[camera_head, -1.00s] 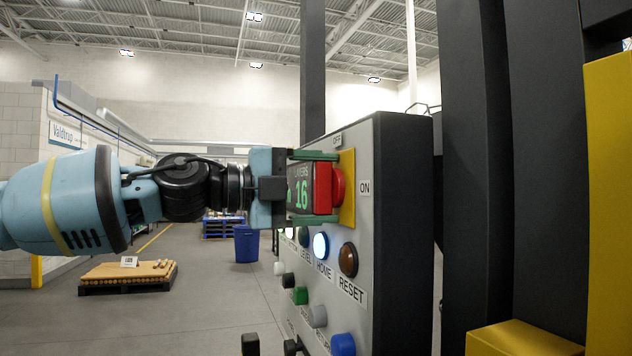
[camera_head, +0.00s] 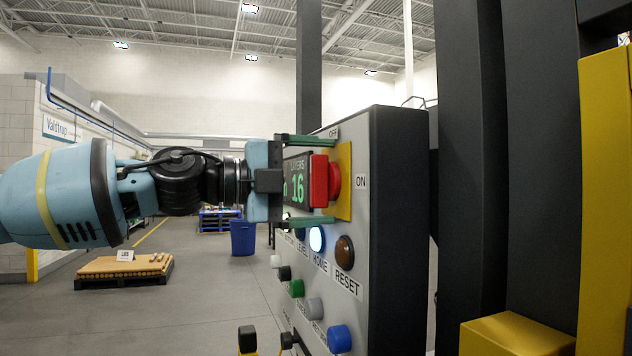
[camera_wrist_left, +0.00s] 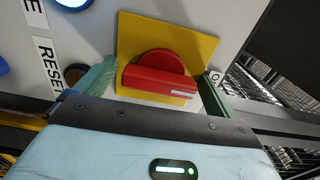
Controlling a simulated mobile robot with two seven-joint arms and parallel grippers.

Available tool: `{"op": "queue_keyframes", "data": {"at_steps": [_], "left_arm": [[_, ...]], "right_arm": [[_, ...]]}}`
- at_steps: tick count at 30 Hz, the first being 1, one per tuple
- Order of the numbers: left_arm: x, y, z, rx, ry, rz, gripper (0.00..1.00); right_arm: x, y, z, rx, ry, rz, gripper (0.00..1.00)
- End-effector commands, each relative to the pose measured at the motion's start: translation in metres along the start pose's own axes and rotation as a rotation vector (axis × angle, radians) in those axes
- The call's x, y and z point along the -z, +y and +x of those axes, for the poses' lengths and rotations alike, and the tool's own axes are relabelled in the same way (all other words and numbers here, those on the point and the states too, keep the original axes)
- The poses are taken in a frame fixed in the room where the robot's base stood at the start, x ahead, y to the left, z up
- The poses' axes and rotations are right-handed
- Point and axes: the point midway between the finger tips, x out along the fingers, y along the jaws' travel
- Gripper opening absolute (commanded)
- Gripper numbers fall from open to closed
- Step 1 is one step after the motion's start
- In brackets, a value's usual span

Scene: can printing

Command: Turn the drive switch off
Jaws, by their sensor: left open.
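The drive switch is a red rotary handle (camera_head: 319,181) on a yellow plate (camera_head: 345,180), high on the grey control panel (camera_head: 385,290). An OFF label (camera_head: 333,133) is above the plate and an ON label (camera_head: 360,181) is to its right. The handle's bar stands upright on the panel, its white-marked end toward the OFF side in the wrist view (camera_wrist_left: 160,82). My left gripper (camera_head: 310,181) is open, its green fingers above and below the handle, apart from it; the wrist view shows them (camera_wrist_left: 152,88) on either side. My right gripper is out of view.
Below the switch are a lit white HOME button (camera_head: 317,240), a brown RESET button (camera_head: 344,252) and several coloured knobs. A display reading 16 (camera_head: 297,188) is behind my gripper. Dark posts (camera_head: 470,180) and a yellow post (camera_head: 605,190) stand at the right.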

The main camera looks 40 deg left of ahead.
Motion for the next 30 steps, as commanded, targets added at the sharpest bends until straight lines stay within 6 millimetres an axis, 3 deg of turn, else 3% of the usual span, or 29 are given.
{"op": "queue_keyframes", "data": {"at_steps": [5, 21, 30], "left_arm": [[0.000, -0.002, -0.007, 0.002, -0.001, 0.002, 0.95], [0.001, -0.002, -0.067, 0.003, -0.001, 0.002, 0.95], [0.000, 0.000, -0.078, 0.000, 0.000, 0.000, 0.95]], "right_arm": [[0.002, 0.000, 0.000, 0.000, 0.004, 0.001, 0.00], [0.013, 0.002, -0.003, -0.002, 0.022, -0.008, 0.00], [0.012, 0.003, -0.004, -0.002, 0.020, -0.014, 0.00]]}}
